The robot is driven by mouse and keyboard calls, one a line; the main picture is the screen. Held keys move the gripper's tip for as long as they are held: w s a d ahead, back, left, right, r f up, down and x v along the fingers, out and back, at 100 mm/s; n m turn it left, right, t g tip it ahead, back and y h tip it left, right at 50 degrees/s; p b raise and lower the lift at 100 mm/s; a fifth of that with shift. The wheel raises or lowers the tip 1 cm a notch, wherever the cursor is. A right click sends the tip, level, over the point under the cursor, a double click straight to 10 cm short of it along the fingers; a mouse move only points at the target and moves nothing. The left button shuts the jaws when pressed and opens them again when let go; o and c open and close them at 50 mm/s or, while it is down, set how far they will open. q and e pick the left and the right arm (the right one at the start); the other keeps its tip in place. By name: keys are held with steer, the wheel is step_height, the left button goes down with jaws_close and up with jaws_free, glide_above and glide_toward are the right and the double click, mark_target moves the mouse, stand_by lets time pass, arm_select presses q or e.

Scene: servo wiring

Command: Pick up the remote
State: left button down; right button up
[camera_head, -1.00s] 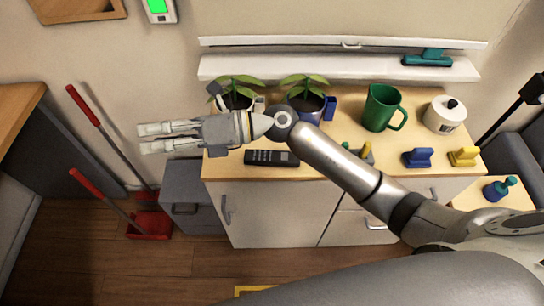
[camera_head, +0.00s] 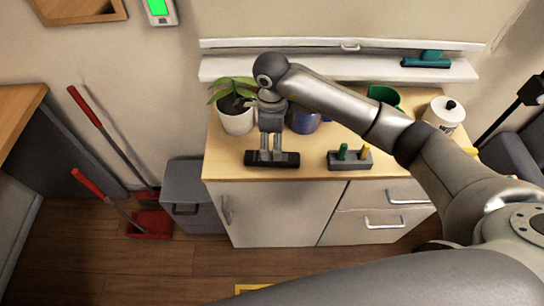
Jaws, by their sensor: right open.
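The black remote (camera_head: 289,160) lies flat near the front edge of the wooden cabinet top, towards its left side. My right gripper (camera_head: 271,158) points down over the remote, with its fingers apart at or just above the remote's middle. The fingers and the wrist hide part of the remote, and I cannot tell whether they touch it. My left gripper is not in view.
A potted plant (camera_head: 235,117) and a blue pot (camera_head: 304,121) stand behind my gripper. A grey block with green and yellow pegs (camera_head: 349,159) sits right of the remote. A green pitcher (camera_head: 384,97) and white canister (camera_head: 445,112) are partly behind my arm.

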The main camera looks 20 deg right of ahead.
mark_target(272, 156)
step_height(272, 156, down, 2)
steer(key=shift+f+p, duration=0.5)
steer(key=shift+f, duration=0.05)
steer(key=f, duration=0.1)
steer(key=f+p, duration=0.1)
steer(key=f, duration=0.1)
steer(key=shift+w+f, duration=0.2)
steer(key=shift+f, duration=0.55)
steer(key=c, duration=1.1)
steer(key=shift+c, duration=0.2)
steer(key=shift+w+d+r, duration=0.1)
steer(key=shift+r, duration=0.05)
